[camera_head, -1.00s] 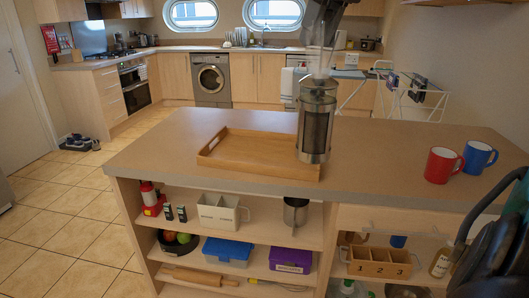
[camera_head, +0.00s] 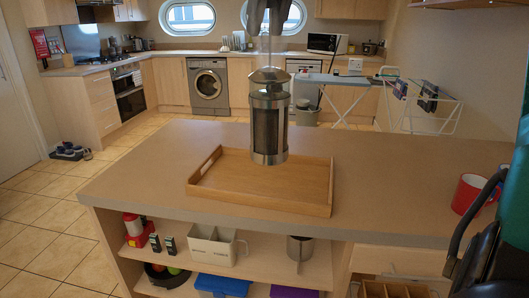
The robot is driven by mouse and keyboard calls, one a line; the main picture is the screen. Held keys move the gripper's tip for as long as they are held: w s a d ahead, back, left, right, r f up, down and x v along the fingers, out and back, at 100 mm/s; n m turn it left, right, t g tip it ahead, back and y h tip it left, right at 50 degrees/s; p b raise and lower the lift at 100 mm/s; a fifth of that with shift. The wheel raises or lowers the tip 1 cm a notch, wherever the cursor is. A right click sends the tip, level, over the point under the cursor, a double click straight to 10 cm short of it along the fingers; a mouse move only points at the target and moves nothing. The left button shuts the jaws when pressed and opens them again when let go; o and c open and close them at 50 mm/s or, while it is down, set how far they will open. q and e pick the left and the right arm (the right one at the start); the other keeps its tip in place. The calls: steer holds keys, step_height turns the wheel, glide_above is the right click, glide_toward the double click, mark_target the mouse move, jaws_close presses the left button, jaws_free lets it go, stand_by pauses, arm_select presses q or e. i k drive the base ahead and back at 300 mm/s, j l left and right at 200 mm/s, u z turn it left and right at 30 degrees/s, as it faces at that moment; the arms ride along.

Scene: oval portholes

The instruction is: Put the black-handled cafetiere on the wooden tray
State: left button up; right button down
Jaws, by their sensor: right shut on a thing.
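The cafetiere (camera_head: 268,128) is a glass cylinder in a metal frame with a domed metal lid. It hangs upright below my right gripper (camera_head: 268,58), which comes down from the top edge and is shut on it near its top. The exact grip is hard to make out, and I cannot see the black handle clearly. The wooden tray (camera_head: 262,199) lies on the counter, with a raised rim and a handle slot at its left end. The cafetiere's base overlaps the tray's far part in the picture; I cannot tell whether it touches. My left gripper is not in view.
The counter (camera_head: 140,178) is bare left of the tray and to its right. A red mug (camera_head: 469,194) stands near the right end, beside a black and green object (camera_head: 487,232) at the picture's edge. Shelves below hold a cream caddy (camera_head: 212,245) and a metal pot (camera_head: 300,247).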

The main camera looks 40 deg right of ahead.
mark_target(265, 174)
steer(key=i+l, duration=0.7)
steer(key=l, duration=0.2)
